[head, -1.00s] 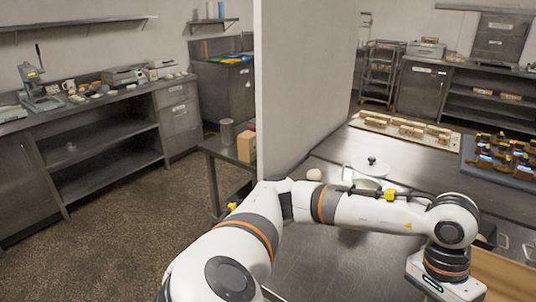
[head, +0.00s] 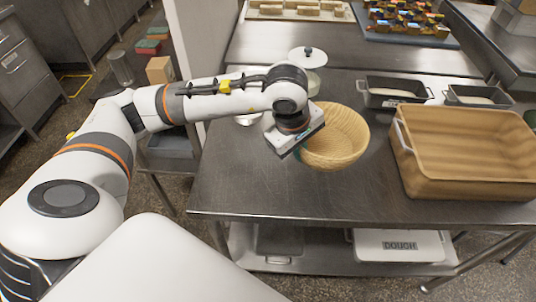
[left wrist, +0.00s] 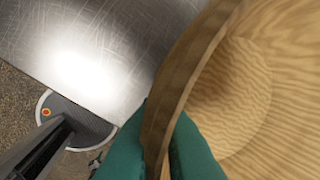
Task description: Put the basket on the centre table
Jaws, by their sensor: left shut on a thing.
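A round wooden basket (head: 345,138) is over the steel table (head: 240,185), between my left arm and a wooden crate. My left gripper (head: 297,150) is at the basket's left rim in the head view. In the left wrist view the two green fingers (left wrist: 163,135) are shut on the rim of the basket (left wrist: 240,90), one on each side of it. The basket looks empty and roughly upright. I cannot tell whether its bottom touches the table. My right gripper is not in view.
A large wooden crate (head: 412,172) stands on the table to the right. Two dark pans (head: 372,100) (head: 455,101) and a lidded pot (head: 312,80) are behind. A blue tray (head: 425,40) with goods lies farther back. The table's front left is clear.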

